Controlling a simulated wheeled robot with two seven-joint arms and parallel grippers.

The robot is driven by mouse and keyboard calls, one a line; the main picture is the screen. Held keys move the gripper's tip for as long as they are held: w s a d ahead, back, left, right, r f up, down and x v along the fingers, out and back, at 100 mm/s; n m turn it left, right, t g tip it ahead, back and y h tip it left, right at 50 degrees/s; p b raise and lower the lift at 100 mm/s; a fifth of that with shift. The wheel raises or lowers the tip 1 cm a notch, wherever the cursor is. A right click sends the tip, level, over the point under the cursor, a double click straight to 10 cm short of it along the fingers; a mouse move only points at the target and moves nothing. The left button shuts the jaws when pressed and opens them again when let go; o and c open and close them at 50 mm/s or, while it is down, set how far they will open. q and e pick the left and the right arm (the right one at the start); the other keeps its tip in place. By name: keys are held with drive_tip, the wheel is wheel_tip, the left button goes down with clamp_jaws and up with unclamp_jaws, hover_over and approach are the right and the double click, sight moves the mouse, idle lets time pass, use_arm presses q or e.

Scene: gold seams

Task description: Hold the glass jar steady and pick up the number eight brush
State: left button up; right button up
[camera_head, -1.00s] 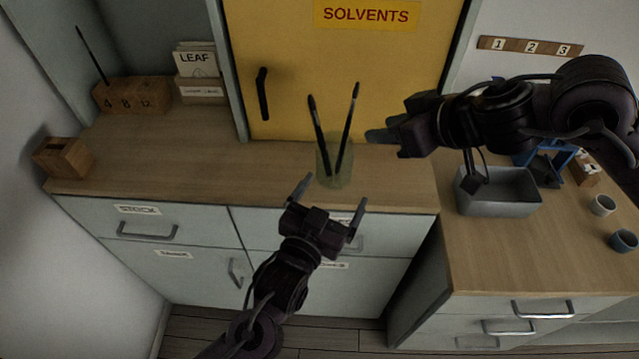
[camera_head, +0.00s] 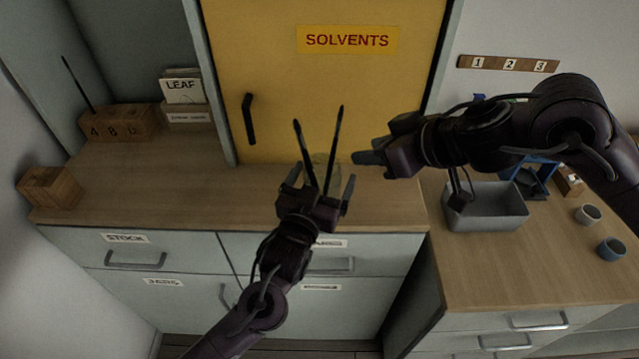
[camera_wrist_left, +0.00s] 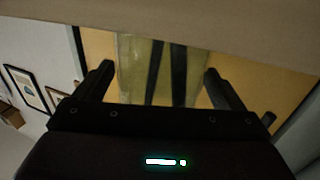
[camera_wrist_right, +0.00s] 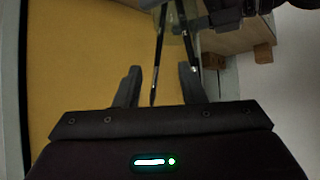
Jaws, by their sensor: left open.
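The glass jar (camera_head: 320,161) stands on the wooden counter, mostly hidden behind my left gripper in the head view. My left gripper (camera_head: 320,186) is open, with its fingers to either side of the jar; the left wrist view shows the jar (camera_wrist_left: 137,70) between them. Two dark brushes, a left one (camera_head: 303,146) and a right one (camera_head: 337,132), stand tilted in the jar. I cannot read which is number eight. My right gripper (camera_head: 372,158) is open, right of the jar, pointing left. In the right wrist view a brush (camera_wrist_right: 157,60) appears between its fingers, apparently farther off.
A yellow cabinet door (camera_head: 270,90) labelled SOLVENTS rises behind the jar. A grey bin (camera_head: 487,207) and two cups (camera_head: 588,214) stand on the right counter. The left counter has clear room.

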use_arm(q)
drive_tip(key=shift+c, duration=0.3)
drive_tip(key=c, duration=1.1)
drive_tip(key=shift+c, duration=0.2)
use_arm(e)
drive_tip(key=shift+c, duration=0.4)
